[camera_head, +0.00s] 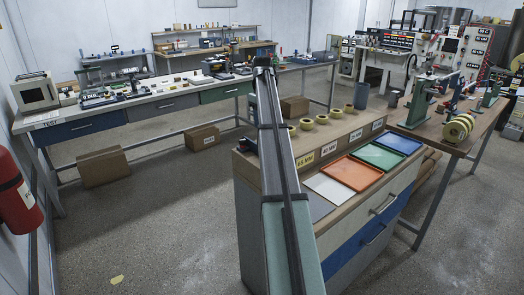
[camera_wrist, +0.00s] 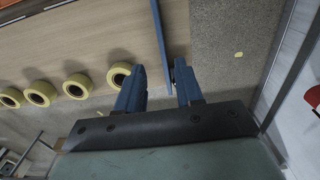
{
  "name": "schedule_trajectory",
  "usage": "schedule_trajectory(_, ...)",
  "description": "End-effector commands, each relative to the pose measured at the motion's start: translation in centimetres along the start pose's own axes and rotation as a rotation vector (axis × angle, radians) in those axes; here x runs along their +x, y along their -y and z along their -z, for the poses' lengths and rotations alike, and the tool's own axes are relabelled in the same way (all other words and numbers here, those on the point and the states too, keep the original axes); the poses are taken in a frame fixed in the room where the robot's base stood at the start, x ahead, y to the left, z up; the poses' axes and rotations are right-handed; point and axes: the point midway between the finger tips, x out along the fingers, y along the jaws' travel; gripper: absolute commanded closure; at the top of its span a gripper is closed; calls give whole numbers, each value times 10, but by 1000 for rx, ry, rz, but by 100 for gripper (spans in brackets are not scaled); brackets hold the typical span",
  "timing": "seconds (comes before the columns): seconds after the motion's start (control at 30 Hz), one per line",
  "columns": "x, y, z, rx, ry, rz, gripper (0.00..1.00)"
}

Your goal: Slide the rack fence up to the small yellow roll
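The rack fence (camera_wrist: 161,42) is a thin blue upright plate on the wooden rack top, seen from above in the wrist view. My gripper (camera_wrist: 157,78) is open, with one finger on each side of the fence's near end. Gaps show beside the fence; contact is unclear. Several yellow rolls stand in a row left of the fence. The closest yellow roll (camera_wrist: 119,75) is apart from the fence and partly hidden by the left finger. I cannot tell which roll is the small one. In the head view, my arm hides the gripper and most of the fence.
The rack's wooden top (camera_wrist: 100,30) is bare between the fence and the rolls' far side. Size labels (camera_head: 330,149) and coloured trays (camera_head: 352,172) lie in front of the rolls. A grey cup (camera_head: 361,96) stands behind. The floor (camera_wrist: 225,50) shows beyond the rack's edge.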

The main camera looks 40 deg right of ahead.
Motion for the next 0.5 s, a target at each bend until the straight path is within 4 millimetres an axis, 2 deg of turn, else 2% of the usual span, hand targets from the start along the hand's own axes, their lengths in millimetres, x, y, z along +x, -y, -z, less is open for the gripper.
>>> schedule_trajectory(0.5,84,2,-1,-1,2,2,64)
